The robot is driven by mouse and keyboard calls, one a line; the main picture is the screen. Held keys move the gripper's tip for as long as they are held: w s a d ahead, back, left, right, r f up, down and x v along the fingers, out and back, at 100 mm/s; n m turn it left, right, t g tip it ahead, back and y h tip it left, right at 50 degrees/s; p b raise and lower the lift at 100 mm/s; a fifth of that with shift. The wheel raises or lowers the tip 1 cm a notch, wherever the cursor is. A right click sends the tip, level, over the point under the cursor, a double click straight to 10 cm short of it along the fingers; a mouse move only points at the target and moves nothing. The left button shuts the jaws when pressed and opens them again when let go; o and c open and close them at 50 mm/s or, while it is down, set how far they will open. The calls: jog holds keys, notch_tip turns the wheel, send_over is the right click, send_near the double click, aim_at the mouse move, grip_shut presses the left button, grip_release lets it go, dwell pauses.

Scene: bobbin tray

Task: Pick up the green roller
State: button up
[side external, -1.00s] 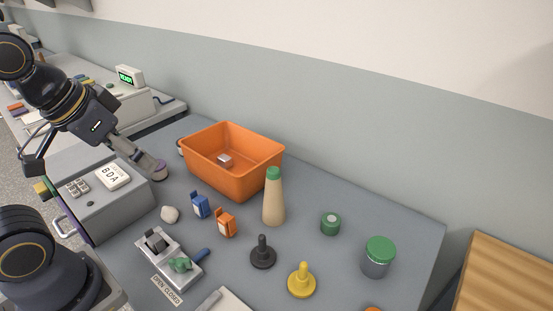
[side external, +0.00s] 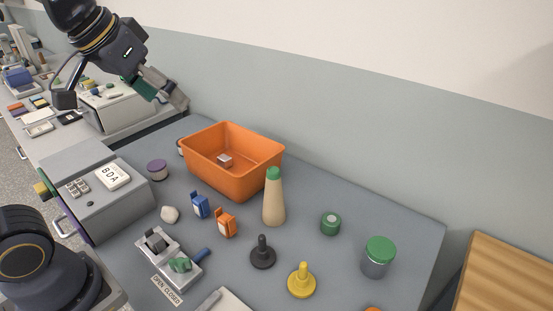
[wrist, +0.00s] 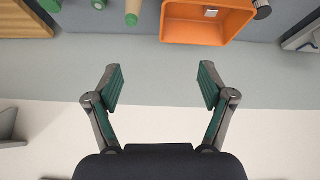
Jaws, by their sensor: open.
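The green roller (side external: 330,223) is a short green cylinder with a pale centre on top. It stands upright on the grey table, right of the tan bottle. In the wrist view the green roller (wrist: 99,4) is cut by the top edge. My gripper (side external: 176,100) is raised at the upper left, behind the orange bin and far from the roller. In the wrist view my gripper (wrist: 161,86) has its two fingers wide apart with nothing between them.
An orange bin (side external: 245,178) holds a small grey block. A tan bottle (side external: 274,205) with green cap and a green-lidded jar (side external: 376,260) flank the roller. Black (side external: 262,256) and yellow (side external: 301,284) pegged pieces stand in front. A purple-topped roller (side external: 157,171) stands left.

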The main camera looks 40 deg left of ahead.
jog(key=w+d+r, duration=0.2)
jog(key=w+d, duration=0.1)
jog(key=w, duration=0.6)
jog(key=m+g, duration=0.3)
jog(key=g, duration=0.2)
send_over(331, 219)
jog(key=s, duration=0.1)
notch_tip(331, 219, down, 23)
jog(key=f, duration=0.6)
jog(key=w+f, duration=0.1)
jog(key=f, duration=0.3)
notch_tip(331, 219, down, 6)
jog(key=shift+w+r, duration=0.1)
jog(key=c, duration=1.3)
